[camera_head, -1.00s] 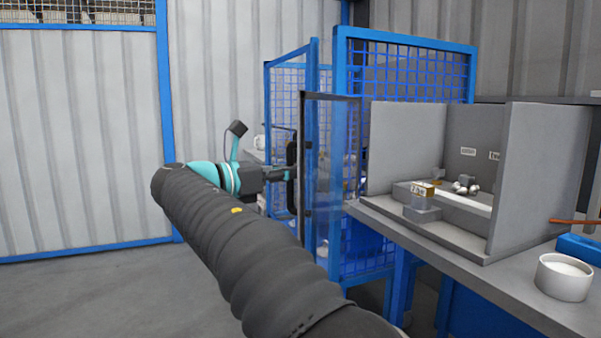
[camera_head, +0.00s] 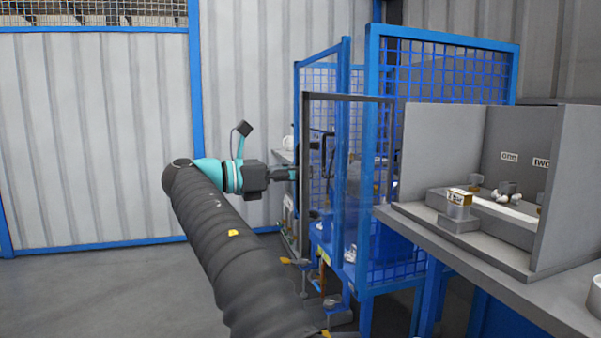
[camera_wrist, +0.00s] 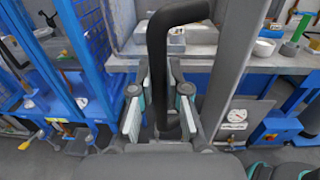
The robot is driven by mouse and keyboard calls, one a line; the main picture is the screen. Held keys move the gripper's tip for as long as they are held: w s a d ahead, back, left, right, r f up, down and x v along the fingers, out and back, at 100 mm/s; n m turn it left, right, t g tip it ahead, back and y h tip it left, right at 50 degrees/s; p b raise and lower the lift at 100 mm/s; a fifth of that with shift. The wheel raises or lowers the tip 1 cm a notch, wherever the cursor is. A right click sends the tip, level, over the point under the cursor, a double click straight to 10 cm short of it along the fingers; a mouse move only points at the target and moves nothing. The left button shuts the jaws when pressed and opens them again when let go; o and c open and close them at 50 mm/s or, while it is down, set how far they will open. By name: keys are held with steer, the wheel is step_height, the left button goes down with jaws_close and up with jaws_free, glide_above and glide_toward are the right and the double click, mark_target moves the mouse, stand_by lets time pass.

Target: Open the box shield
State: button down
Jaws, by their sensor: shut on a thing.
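The box shield (camera_head: 350,98) is a clear panel in a dark frame. It stands swung out to the left of the grey box (camera_head: 442,150), whose front is uncovered. Its black handle (camera_head: 329,152) shows through the panel in the head view. In the wrist view the black handle (camera_wrist: 158,60) runs upright between the fingers of my gripper (camera_wrist: 160,112), beside the grey frame post. My gripper (camera_head: 290,174) is shut on the handle. The fingertips are partly hidden behind the frame in the head view.
Blue mesh fencing (camera_head: 445,75) stands right behind the shield. The grey bench (camera_head: 480,265) carries the box, with small metal parts inside. A white cup (camera_head: 594,292) sits at the right edge. Open floor (camera_head: 90,295) lies to the left.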

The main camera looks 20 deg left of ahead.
steer(key=shift+w+d+r, duration=0.1)
steer(key=c, duration=1.1)
jaws_free()
steer(key=shift+w+d, duration=0.15)
steer(key=shift+d, duration=0.05)
steer(key=shift+c, duration=0.2)
steer(key=shift+s+a, duration=0.2)
steer(key=shift+a, duration=0.05)
